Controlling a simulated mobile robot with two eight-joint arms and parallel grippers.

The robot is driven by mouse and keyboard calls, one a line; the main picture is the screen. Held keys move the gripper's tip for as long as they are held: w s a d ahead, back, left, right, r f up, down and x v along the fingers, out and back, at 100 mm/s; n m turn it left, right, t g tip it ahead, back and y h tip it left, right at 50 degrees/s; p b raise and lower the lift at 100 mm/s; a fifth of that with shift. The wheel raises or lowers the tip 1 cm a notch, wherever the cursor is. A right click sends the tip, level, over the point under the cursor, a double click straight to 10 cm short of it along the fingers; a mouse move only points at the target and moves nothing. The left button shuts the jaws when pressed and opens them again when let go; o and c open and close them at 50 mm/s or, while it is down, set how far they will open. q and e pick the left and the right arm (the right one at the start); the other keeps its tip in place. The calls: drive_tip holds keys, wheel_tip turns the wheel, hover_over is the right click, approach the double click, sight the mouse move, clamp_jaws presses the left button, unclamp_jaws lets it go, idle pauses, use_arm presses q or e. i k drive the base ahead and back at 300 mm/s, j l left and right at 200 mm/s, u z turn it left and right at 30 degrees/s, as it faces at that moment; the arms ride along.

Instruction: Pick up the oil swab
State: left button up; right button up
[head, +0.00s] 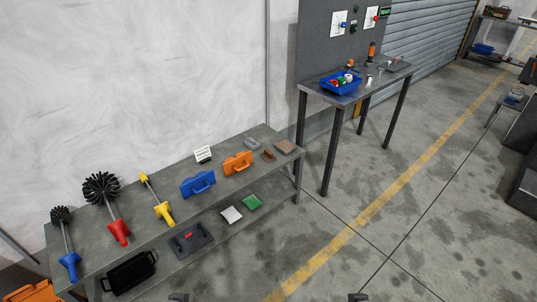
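The one with a yellow handle and a small yellow head (154,190) is possibly the oil swab; I cannot tell for sure. Beside it are a red-handled tool with a big black bristle head (108,205) and a blue-handled tool with a smaller black bristle head (65,240). My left gripper (178,297) and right gripper (358,297) show only as dark tips at the bottom edge, apart from the tools. Whether they are open is not visible.
The bench also holds a blue block with a handle (198,184), an orange one (238,163) and small blocks. Its lower shelf has a black tray (129,273) and pads. A dark table (365,84) with a blue bin (341,83) stands behind.

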sight(267, 156)
drive_tip(key=i+l, duration=0.3)
drive_tip(key=i, duration=0.3)
drive_tip(key=i+l+u, duration=0.1)
drive_tip(key=i+l, duration=0.15)
drive_tip(key=i, duration=0.4)
drive_tip(key=i+l, duration=0.35)
drive_tip(key=i, duration=0.25)
drive_tip(key=i+l+u, duration=0.15)
drive_tip(key=i+l, duration=0.15)
drive_tip(key=i, duration=0.3)
drive_tip(key=i+l, duration=0.4)
drive_tip(key=i, duration=0.2)
